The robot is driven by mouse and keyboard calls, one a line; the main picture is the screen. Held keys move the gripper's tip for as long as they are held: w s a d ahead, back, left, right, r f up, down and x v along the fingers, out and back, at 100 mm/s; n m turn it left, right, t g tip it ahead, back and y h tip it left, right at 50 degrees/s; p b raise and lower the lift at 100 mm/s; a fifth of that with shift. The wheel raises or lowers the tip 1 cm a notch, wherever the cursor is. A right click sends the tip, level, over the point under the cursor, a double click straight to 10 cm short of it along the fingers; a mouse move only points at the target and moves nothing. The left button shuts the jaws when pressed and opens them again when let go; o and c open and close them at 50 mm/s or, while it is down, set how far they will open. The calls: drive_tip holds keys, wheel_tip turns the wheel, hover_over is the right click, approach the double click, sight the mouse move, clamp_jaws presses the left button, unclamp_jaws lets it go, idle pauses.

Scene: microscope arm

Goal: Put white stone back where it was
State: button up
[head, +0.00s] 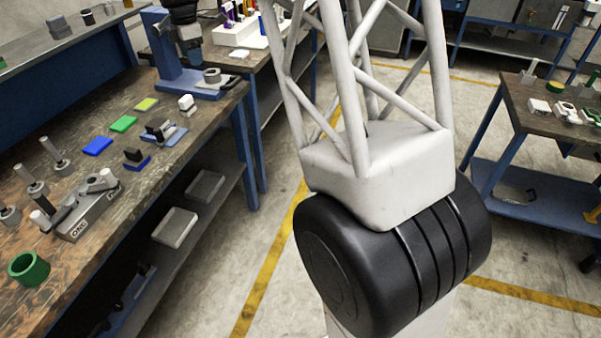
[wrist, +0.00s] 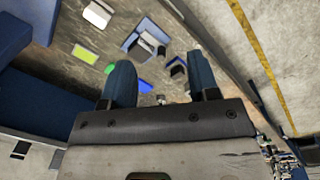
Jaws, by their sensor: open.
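A small white block (head: 187,104), which I take to be the white stone, sits on the left workbench (head: 75,215) near the microscope base. A white block also shows near the top left of the wrist view (wrist: 97,14). In the wrist view my gripper (wrist: 162,78) is open, its two dark fingers apart, pointing toward the bench with nothing visibly held. The white block lies beyond the left finger, apart from it.
Yellow (head: 146,104), green (head: 124,123) and blue (head: 97,145) pads lie in a row on the bench. A dark piece on a blue base (head: 135,157) and a blue tray with a device (head: 163,132) are nearby. A microscope (head: 182,50) stands behind.

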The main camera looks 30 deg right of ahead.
drive_tip(key=s+d+r+m, duration=0.2)
drive_tip(key=s+m, duration=0.1)
drive_tip(key=s, duration=0.6)
drive_tip(key=s+d+r+m+t, duration=0.1)
drive_tip(key=s+r+m, duration=0.15)
drive_tip(key=s, duration=0.65)
drive_tip(key=s+d+r+m, duration=0.2)
drive_tip(key=s+m, duration=0.2)
drive_tip(key=s, duration=0.6)
drive_tip(key=s+f+m, duration=0.2)
drive_tip(key=s+m, duration=0.1)
drive_tip(key=s, duration=0.6)
drive_tip(key=s+d+f+m, duration=0.1)
drive_tip(key=s+f+m, duration=0.2)
drive_tip(key=s, duration=0.6)
drive_tip(key=s+d+f+m, duration=0.1)
drive_tip(key=s+f+m, duration=0.2)
drive_tip(key=s, duration=0.6)
drive_tip(key=shift+m+t, duration=0.4)
drive_tip(key=shift+m, duration=0.25)
drive_tip(key=shift+s, duration=0.1)
